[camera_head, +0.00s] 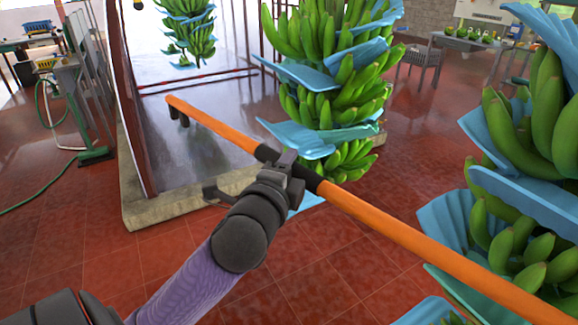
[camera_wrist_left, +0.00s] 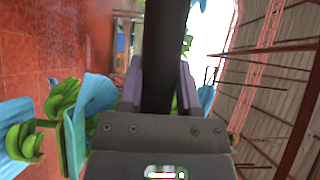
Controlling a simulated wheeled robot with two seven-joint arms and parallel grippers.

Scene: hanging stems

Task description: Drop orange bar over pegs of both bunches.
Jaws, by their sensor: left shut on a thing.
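The orange bar (camera_head: 405,231) runs diagonally across the head view from upper left to lower right, with a black middle section. My left gripper (camera_head: 284,172) is shut on that black section; in the wrist view the dark bar (camera_wrist_left: 164,50) lies between its fingers (camera_wrist_left: 160,85). A dark stub (camera_head: 180,118) hangs near the bar's far end. One green banana bunch (camera_head: 350,97) with blue sheets hangs just beyond the bar. Another bunch (camera_head: 545,105) hangs at the right, its lower part close to the bar in the picture. I cannot make out pegs. My right gripper is out of view.
A further bunch (camera_head: 190,28) hangs at the back left. A concrete-edged basin (camera_head: 150,212) with dark posts stands at the left. A table (camera_head: 470,42) with fruit stands at the back right. Red tiled floor (camera_head: 310,280) lies open below the bar.

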